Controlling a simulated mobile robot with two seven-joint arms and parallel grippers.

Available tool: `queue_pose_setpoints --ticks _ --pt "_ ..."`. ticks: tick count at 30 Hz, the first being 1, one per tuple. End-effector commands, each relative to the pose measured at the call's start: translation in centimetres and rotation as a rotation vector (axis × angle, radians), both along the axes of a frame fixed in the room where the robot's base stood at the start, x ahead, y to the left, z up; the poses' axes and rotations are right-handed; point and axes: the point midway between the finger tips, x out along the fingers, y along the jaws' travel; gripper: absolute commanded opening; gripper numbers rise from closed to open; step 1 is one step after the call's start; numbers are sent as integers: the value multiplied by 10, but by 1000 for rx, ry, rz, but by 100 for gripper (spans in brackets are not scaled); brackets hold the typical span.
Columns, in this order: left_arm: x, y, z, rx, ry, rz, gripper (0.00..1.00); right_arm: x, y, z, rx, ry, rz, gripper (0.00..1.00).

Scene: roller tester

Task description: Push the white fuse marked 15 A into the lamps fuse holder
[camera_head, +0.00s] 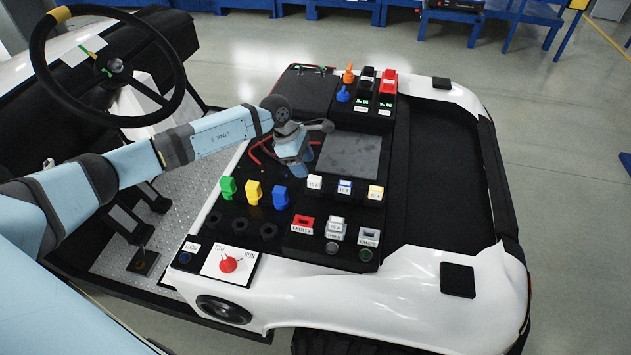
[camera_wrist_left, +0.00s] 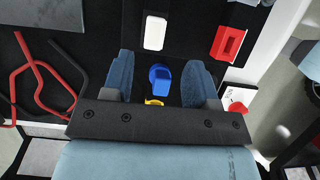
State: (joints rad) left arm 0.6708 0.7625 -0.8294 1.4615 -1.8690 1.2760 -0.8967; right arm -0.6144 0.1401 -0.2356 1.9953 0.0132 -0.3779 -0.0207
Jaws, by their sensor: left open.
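A white-topped fuse (camera_head: 315,182) stands at the left of a row of three; its marking is too small to read surely. It also shows in the left wrist view (camera_wrist_left: 155,32). Below are a red holder (camera_head: 303,224), a grey-white one (camera_head: 336,226) that seems to hold a white fuse, and a grey one (camera_head: 368,237). I cannot read surely which label says lamps. My left gripper (camera_head: 290,167) points down above the panel, open and empty, left of the white fuse. In the left wrist view its fingers (camera_wrist_left: 160,85) stand apart, with a blue plug seen between them.
Green (camera_head: 228,188), yellow (camera_head: 253,193) and blue (camera_head: 280,197) plugs stand left of the fuses. Red leads (camera_head: 262,152) lie behind them, near a dark screen (camera_head: 350,155). A red knob (camera_head: 228,264) is at the front left. The black bed (camera_head: 440,180) on the right is clear.

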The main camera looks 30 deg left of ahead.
Motion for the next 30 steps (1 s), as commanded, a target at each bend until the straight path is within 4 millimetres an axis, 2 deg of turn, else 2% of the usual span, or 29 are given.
queue_pose_setpoints --ticks 8,18,26,30 --pt "4 -9 -20 -1 1 1 53 0 -1 5 -1 0 -1 43" --pt "14 -26 -59 -1 0 1 53 0 -1 16 -1 1 -2 43" --pt "15 -26 -62 -1 -1 0 53 0 -1 15 -1 1 -2 43" --pt "15 -26 -62 -1 -1 0 21 0 -1 15 -1 1 -1 43"
